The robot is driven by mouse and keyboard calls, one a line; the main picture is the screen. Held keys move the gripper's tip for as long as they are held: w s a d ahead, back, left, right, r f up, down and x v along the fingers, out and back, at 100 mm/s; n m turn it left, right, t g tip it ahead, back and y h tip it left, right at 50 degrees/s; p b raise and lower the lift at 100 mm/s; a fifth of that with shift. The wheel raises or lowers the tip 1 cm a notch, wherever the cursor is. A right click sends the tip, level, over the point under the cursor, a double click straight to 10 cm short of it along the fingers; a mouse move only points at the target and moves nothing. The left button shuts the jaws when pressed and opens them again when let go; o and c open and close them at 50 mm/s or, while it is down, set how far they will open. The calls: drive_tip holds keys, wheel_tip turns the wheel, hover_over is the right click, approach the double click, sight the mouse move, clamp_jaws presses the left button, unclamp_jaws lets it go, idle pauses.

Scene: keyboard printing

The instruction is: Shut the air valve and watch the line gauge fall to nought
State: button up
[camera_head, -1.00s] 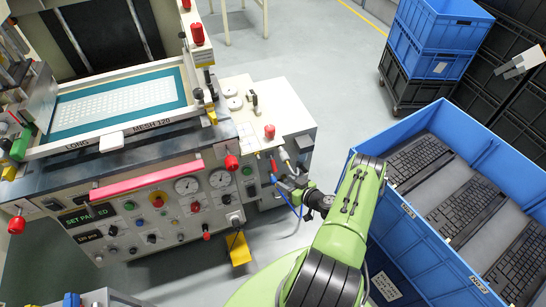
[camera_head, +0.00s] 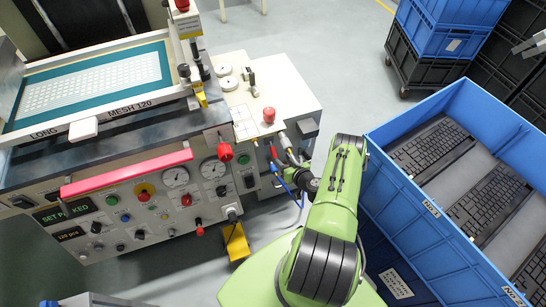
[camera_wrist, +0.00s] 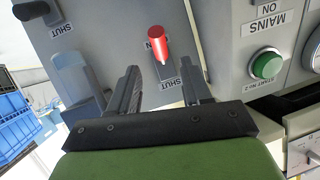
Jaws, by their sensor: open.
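My gripper (camera_wrist: 160,72) is open in the wrist view, its two dark fingers pointing at a grey panel. A red lever (camera_wrist: 157,44) stands ahead of the gap between the fingertips, above a SHUT label; I see no grip on it. A blue-grey lever (camera_wrist: 78,82) is beside the left finger, and a black lever (camera_wrist: 32,10) is at the upper left near another SHUT label. No air label is readable. In the head view, the panel has two round gauges, left (camera_head: 175,177) and right (camera_head: 213,168); their readings are too small to tell. My arm partly hides the gripper there.
A green button (camera_wrist: 267,64) under a MAINS ON label is right of the gripper in the wrist view. A blue crate (camera_head: 424,209) of keyboards stands right of my arm. A yellow pedal (camera_head: 236,242) is on the floor. The printing screen (camera_head: 85,124) is at left.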

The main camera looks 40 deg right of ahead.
sight(275, 153)
drive_tip(key=b+x, duration=0.7)
drive_tip(key=x, duration=0.1)
drive_tip(key=shift+s+f, duration=0.1)
drive_tip(key=shift+f, duration=0.05)
drive_tip(key=shift+w+b, duration=0.3)
drive_tip(key=shift+w, duration=0.1)
clamp_jaws()
